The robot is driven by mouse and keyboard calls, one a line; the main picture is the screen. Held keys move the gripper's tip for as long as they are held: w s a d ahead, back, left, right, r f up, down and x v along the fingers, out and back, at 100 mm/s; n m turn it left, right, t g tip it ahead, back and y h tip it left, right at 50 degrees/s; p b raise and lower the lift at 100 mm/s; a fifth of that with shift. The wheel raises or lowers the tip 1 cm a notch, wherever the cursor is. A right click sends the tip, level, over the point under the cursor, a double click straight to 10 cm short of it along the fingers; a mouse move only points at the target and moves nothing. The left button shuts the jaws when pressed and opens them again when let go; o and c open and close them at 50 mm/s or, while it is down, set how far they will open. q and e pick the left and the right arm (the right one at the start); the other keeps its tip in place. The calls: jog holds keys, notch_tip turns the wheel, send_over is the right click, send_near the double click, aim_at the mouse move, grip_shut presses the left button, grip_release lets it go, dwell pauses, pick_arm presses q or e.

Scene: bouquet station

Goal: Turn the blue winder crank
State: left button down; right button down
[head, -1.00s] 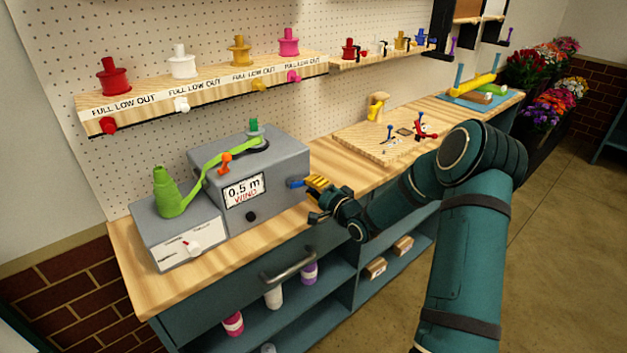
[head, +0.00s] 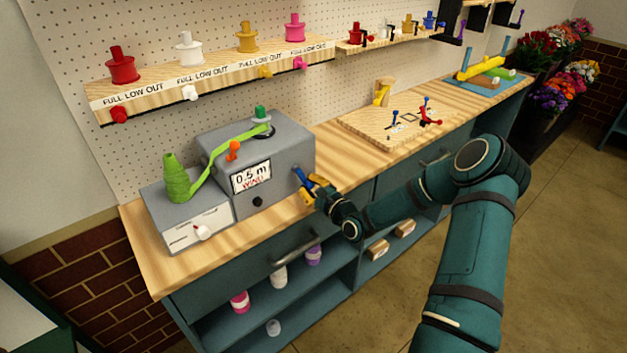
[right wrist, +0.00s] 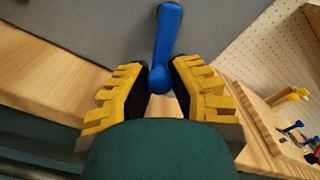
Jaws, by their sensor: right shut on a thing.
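The grey winder box (head: 258,172) stands on the wooden bench top, its display reading 0.5 m WIND. Its blue crank (head: 302,178) is on the right side face. In the right wrist view the blue crank (right wrist: 167,45) hangs down from the grey face, its lower end between the yellow finger pads. My right gripper (head: 307,192) is shut on the crank's lower end; it also shows in the right wrist view (right wrist: 160,80). A green ribbon (head: 205,168) runs from a green cone spool (head: 176,180) to the top of the winder. My left gripper is out of view.
A smaller grey box (head: 187,222) with a white knob adjoins the winder on the left. A wooden board (head: 365,127) with small coloured parts lies to the right. A shelf of spools (head: 220,80) hangs behind. Bare bench top lies between winder and board.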

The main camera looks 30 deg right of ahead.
jog(key=a+m, duration=0.1)
jog(key=m, duration=0.1)
jog(key=a+m+p, duration=0.1)
jog(key=m, duration=0.2)
jog(key=shift+a+m, duration=0.1)
jog(key=shift+m, duration=0.2)
jog(key=shift+a+r+m, duration=0.15)
jog(key=shift+a+m, duration=0.2)
jog(key=shift+m, duration=0.65)
jog(key=shift+a+r+m, duration=0.15)
jog(key=shift+a+m, duration=0.2)
jog(key=shift+m, duration=0.65)
jog(key=shift+r, duration=0.1)
jog(key=c, duration=0.8)
grip_release()
jog(key=shift+s+f, duration=0.1)
jog(key=shift+f, duration=0.1)
